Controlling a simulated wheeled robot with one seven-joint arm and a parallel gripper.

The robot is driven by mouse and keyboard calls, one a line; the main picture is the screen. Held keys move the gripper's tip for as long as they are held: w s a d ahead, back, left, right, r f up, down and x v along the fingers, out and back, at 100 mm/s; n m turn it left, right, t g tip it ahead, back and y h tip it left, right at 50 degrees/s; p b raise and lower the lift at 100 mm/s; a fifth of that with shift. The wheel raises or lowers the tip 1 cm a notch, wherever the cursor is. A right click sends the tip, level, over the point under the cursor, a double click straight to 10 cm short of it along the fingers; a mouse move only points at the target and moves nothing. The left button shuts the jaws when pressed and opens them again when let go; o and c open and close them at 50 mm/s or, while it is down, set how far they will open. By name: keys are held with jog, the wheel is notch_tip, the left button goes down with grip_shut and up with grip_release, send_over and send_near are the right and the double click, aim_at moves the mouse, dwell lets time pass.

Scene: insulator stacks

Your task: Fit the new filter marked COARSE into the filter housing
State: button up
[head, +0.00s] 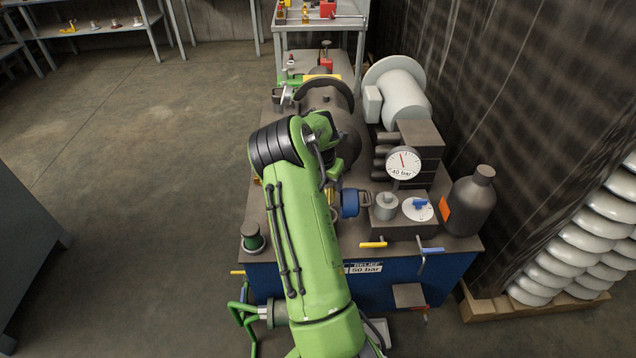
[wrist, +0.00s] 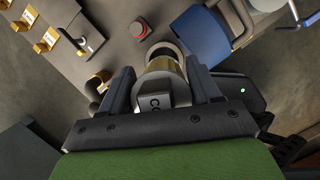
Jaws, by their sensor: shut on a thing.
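In the wrist view my gripper (wrist: 163,78) is shut on a short pale cylinder with brass-coloured bands, the filter (wrist: 160,68). I cannot tell for sure which part is the filter housing. In the head view my arm hides the gripper and filter.
On the unit stand a gauge (head: 403,164), a dark bottle (head: 472,205) and a large motor (head: 402,98). Open floor (head: 130,150) lies left.

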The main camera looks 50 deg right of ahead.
aim_at(328, 195)
jog(key=shift+f, duration=0.1)
dwell(0.3)
jog(key=shift+w+d+f, duration=0.1)
jog(key=shift+d+f, duration=0.05)
jog(key=shift+f+b, duration=1.75)
jog(key=shift+f, duration=1)
jog(key=shift+f, duration=0.15)
jog(key=shift+f, duration=0.35)
jog(key=shift+f+b, duration=1.15)
jog(key=shift+f, duration=1)
jog(key=o, duration=1.1)
